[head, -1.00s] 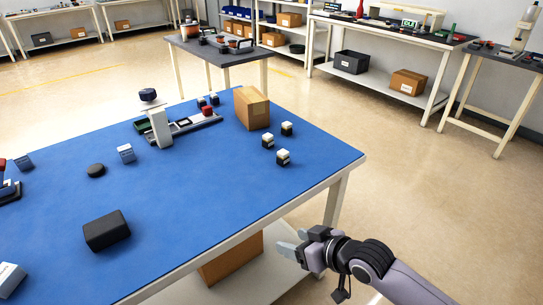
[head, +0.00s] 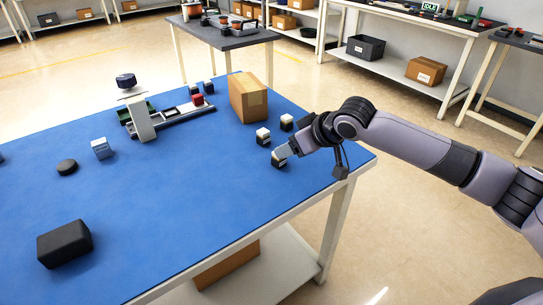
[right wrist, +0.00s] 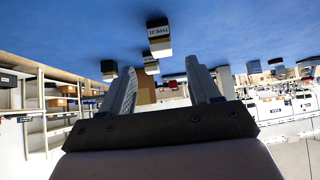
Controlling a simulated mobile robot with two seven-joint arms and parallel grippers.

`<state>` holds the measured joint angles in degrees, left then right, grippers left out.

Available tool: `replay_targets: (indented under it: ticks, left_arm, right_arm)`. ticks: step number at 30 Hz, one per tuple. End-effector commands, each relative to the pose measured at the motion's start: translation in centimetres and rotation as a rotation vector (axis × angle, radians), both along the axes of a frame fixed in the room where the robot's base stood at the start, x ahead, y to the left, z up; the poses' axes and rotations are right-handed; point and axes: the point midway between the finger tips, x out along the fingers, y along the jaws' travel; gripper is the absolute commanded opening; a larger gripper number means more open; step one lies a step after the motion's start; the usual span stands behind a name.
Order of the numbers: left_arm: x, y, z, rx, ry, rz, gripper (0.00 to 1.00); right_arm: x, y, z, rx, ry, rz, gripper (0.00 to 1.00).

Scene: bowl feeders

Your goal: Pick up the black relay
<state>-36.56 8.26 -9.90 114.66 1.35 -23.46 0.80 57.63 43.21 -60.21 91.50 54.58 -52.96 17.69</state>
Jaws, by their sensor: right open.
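Several small black blocks with pale tops stand at the right end of the blue table; these look like the relays. In the head view the nearest block (head: 277,163) is partly hidden by my right gripper (head: 283,151), with a second block (head: 263,137) and a third block (head: 287,123) behind. The right wrist view is upside down and shows one labelled block (right wrist: 159,38) ahead of the open, empty right gripper (right wrist: 160,66). Another block (right wrist: 150,66) appears between the fingers, farther off. I cannot tell contact. My left gripper is out of view.
A cardboard box (head: 248,98) stands just behind the blocks. A grey tray (head: 180,118) with small parts and a post stand (head: 139,115) are left of it. A black box (head: 64,244) lies at the front left. The table's middle (head: 180,190) is clear.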

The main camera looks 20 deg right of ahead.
Motion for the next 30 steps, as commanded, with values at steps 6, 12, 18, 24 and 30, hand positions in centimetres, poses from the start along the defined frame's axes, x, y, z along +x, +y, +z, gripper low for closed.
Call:
replay_targets:
  ticks: [6,12,18,24,30]
  left_arm:
    - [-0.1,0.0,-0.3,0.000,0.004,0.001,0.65]
    - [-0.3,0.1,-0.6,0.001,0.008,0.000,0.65]
    - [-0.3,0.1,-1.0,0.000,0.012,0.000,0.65]
    - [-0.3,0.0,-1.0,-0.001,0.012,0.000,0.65]
    - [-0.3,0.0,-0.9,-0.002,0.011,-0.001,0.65]
  right_arm:
    - [1.0,0.5,-1.2,0.000,0.001,-0.001,0.62]
    - [2.1,1.3,-2.9,-0.001,0.002,0.000,0.62]
    - [3.5,2.1,-4.7,0.001,0.000,0.001,0.62]
    - [4.1,2.3,-5.2,0.000,-0.001,0.000,0.62]
    - [4.0,2.3,-5.2,0.000,-0.001,0.001,0.58]
